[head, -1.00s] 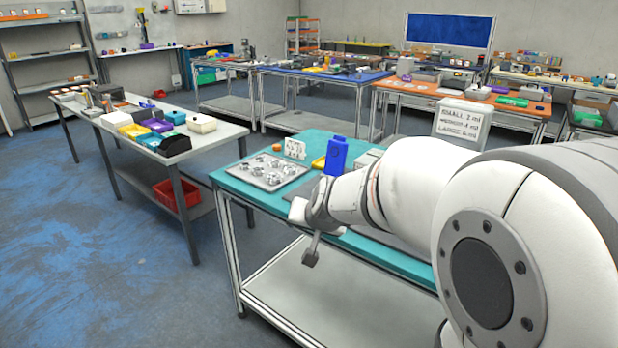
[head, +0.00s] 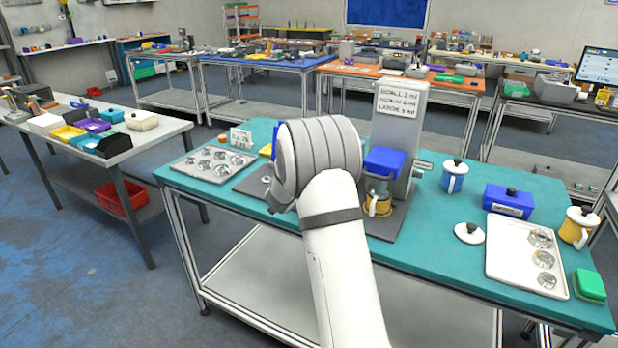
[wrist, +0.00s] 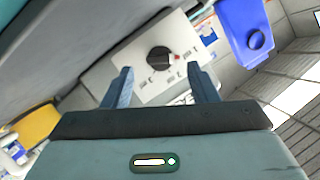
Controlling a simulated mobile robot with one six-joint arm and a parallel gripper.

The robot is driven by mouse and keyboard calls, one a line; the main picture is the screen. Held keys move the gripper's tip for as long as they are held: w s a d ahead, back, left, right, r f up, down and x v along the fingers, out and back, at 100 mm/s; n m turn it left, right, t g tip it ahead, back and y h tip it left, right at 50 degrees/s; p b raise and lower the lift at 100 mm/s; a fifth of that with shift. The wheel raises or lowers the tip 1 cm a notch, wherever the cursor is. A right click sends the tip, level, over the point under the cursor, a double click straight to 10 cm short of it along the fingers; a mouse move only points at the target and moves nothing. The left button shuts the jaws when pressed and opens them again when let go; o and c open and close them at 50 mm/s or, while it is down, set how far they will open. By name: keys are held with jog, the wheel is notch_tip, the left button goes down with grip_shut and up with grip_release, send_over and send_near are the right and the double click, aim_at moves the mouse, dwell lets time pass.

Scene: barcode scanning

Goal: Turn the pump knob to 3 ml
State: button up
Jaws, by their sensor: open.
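In the wrist view, the pump knob (wrist: 160,59) is black and round, with a red mark on its right side as pictured. It sits on a pale panel (wrist: 148,93) with small markings around it, too small to read. My gripper (wrist: 162,82) is open and empty. Its two fingers point toward the panel on either side of the knob in the picture, and the knob seems to lie beyond the fingertips. In the head view, my own arm hides the gripper and the knob.
A blue container (wrist: 238,30) with a round cap is right of the panel. A metal tray (head: 190,178) lies left; a white tray (head: 500,262) lies right.

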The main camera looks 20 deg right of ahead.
jog(key=shift+x, duration=1.6)
jog(key=c, duration=1)
jog(key=shift+o, duration=0.2)
jog(key=shift+f, duration=0.1)
